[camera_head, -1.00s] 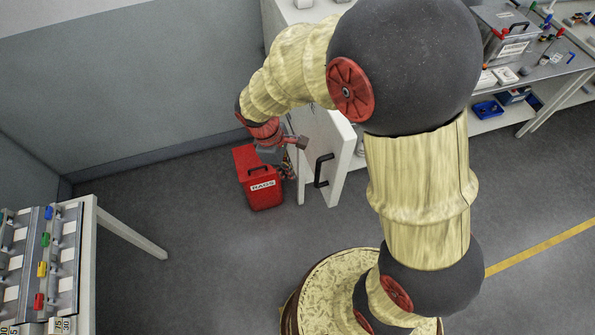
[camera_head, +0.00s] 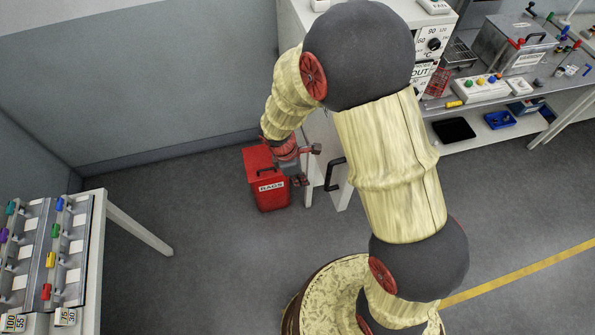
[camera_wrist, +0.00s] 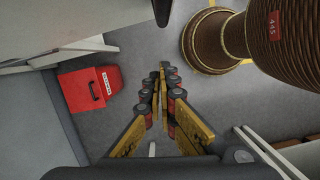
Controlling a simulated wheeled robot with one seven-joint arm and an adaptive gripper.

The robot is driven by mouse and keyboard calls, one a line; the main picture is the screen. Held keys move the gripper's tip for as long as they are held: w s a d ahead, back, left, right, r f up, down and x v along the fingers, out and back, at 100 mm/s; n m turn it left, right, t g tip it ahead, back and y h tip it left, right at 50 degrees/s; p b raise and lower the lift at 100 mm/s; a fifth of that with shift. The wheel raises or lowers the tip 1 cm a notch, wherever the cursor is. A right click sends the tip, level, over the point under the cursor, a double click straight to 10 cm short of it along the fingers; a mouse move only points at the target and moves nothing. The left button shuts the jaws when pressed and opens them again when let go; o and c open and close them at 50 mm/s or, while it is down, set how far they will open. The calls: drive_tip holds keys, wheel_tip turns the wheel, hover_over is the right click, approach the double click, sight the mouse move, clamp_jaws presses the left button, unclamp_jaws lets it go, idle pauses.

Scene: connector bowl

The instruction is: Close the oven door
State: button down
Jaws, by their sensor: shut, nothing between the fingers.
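The white oven (camera_head: 296,18) stands at the back centre, largely behind my arm. Its white door (camera_head: 318,140) stands open, swung out toward the front, and my arm covers much of it. The door's black handle (camera_head: 335,174) shows just left of my forearm. My gripper (camera_head: 300,181) is low on the door's left side, close to it; I cannot tell whether it touches. In the wrist view my gripper (camera_wrist: 163,70) has its fingertips together with nothing between them. A dark bar at the top of that view may be the handle.
A red bin labelled RAGS (camera_head: 268,182) stands on the floor just left of my gripper; it also shows in the wrist view (camera_wrist: 90,88). A bench (camera_head: 462,98) with instruments is at right. A table (camera_head: 135,228) with racks is at left. Floor between is clear.

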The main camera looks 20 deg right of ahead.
drive_tip(key=shift+s+d+f+p, duration=0.15)
drive_tip(key=shift+d, duration=0.9)
drive_tip(key=shift+s+d+f+p, duration=0.1)
drive_tip(key=shift+s+d+p, duration=0.05)
drive_tip(key=shift+d, duration=0.85)
